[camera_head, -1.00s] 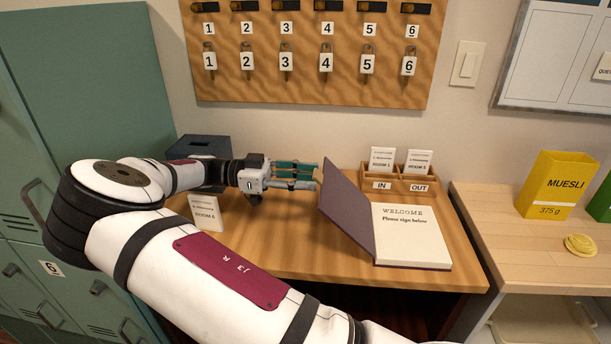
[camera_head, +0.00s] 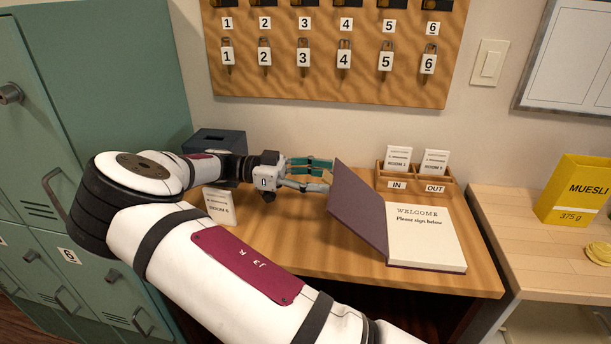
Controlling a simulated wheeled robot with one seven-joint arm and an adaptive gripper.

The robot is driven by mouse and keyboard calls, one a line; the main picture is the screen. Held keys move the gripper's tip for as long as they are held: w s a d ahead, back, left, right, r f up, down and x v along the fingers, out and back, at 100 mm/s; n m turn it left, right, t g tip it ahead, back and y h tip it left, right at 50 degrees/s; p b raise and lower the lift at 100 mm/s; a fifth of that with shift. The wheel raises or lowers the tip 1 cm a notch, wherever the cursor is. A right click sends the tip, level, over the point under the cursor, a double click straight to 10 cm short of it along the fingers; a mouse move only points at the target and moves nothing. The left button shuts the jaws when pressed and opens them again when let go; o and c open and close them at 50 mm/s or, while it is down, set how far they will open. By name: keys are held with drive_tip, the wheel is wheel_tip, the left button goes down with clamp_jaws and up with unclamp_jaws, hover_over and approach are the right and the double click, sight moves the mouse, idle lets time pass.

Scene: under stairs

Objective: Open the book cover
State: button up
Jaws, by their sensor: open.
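The book (camera_head: 427,238) lies on the wooden desk, with a white page reading "WELCOME Please sign below" in view. Its dark purple cover (camera_head: 358,212) is swung to the left and stands tilted up off the desk, hinged at the page's left side. My gripper (camera_head: 327,178) comes in from the left with its fingers pointing right. It is open, and its fingertips are at the upper left edge of the cover. I cannot tell whether they touch it.
A wooden IN/OUT card holder (camera_head: 413,186) stands behind the book. A white card (camera_head: 219,206) and a dark box (camera_head: 220,143) are near my arm at the left. The desk (camera_head: 310,250) is bare left of the cover. A yellow muesli box (camera_head: 577,190) stands on the right counter.

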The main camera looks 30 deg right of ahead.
drive_tip(key=v, duration=1.1)
drive_tip(key=shift+w+a, duration=0.25)
drive_tip(key=shift+c, duration=0.3)
